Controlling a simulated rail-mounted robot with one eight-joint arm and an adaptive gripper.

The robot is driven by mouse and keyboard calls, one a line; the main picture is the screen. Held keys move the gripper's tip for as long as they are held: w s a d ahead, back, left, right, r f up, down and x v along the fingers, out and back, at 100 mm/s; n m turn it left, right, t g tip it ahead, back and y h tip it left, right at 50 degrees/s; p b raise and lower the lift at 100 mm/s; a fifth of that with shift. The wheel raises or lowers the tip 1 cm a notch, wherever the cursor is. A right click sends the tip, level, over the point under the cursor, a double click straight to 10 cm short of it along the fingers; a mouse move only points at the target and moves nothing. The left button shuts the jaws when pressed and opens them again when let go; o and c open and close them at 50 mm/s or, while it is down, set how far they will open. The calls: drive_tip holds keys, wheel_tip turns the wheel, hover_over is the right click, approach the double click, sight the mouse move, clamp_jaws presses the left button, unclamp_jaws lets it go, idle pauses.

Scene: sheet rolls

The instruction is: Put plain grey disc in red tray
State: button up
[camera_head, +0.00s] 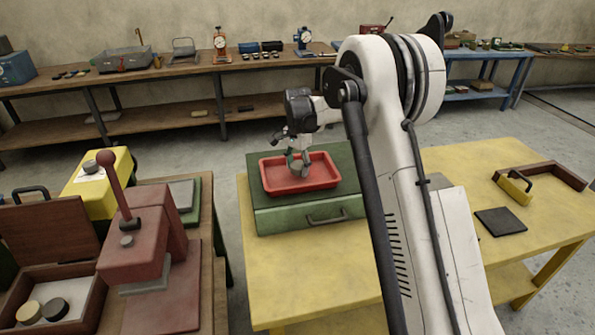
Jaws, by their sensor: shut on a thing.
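The red tray (275,185) lies on top of a green box with a drawer handle, on the yellow table. My gripper (298,167) points down over the middle of the tray. It is shut on the plain grey disc (297,169), which shows between the fingers, low over the tray floor. I cannot tell whether the disc touches the tray. The fingers hide part of the disc.
The green box (300,222) bears the tray. A red press (140,235) and an open wooden case (88,300) with discs stand at left.

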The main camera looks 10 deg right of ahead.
drive_tip(key=shift+f, duration=1.1)
drive_tip(key=shift+f, duration=0.15)
drive_tip(key=o, duration=1.2)
drive_tip(key=shift+c, duration=0.2)
